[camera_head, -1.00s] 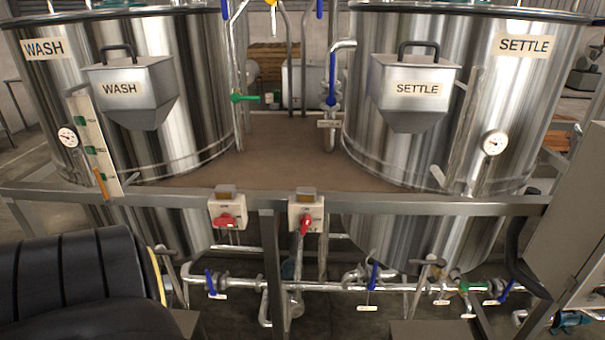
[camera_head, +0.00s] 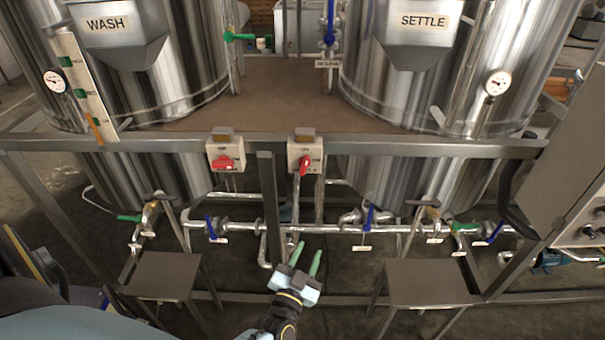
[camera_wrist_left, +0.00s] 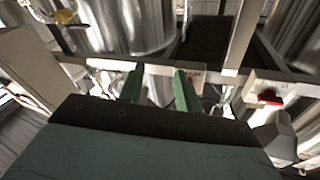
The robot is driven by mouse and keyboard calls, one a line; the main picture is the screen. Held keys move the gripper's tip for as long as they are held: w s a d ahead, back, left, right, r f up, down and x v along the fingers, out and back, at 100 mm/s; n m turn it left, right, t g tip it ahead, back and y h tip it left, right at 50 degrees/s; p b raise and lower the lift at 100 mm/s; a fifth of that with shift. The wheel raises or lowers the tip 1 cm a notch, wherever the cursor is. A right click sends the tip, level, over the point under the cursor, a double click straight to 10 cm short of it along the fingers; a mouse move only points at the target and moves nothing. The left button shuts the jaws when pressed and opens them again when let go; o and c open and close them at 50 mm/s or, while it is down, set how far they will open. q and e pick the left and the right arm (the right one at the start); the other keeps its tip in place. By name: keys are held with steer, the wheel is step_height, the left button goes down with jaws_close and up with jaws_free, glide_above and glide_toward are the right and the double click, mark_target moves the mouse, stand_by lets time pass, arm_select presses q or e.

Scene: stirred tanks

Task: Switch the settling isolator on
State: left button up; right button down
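Two pale switch boxes with red handles are on the front rail in the head view. The right box (camera_head: 305,157), on the SETTLE tank's side, has its red handle (camera_head: 305,164) upright. The left box (camera_head: 225,155), on the WASH side, has its handle lying sideways. Their small labels are unreadable. My left gripper (camera_head: 308,247) has two green fingers apart and empty, and appears below the right box, not touching it. In the left wrist view, the open fingers (camera_wrist_left: 160,84) point toward the rail; a red handle (camera_wrist_left: 268,97) shows at right. My right gripper is out of view.
The steel rail (camera_head: 400,148) runs across in front of the WASH and SETTLE tanks (camera_head: 415,90). Pipes with blue and green valve handles (camera_head: 368,216) run below it. Two low grey stands (camera_head: 427,282) flank my left gripper. A grey cabinet (camera_head: 560,180) is at right.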

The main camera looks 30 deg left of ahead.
mark_target(304, 170)
arm_select(q)
steer(key=w+a+r+n+t+y, duration=0.1)
steer(key=a+r+n+t+y, duration=0.25)
steer(key=r, duration=0.65)
steer(key=shift+m+g+y, duration=0.25)
steer(key=shift+g+y, duration=0.6)
steer(key=shift+y, duration=0.1)
steer(key=x, duration=1.3)
steer(key=shift+w+a+f, duration=0.15)
steer(key=shift+a, duration=0.05)
steer(key=shift+c, duration=0.2)
jaws_close()
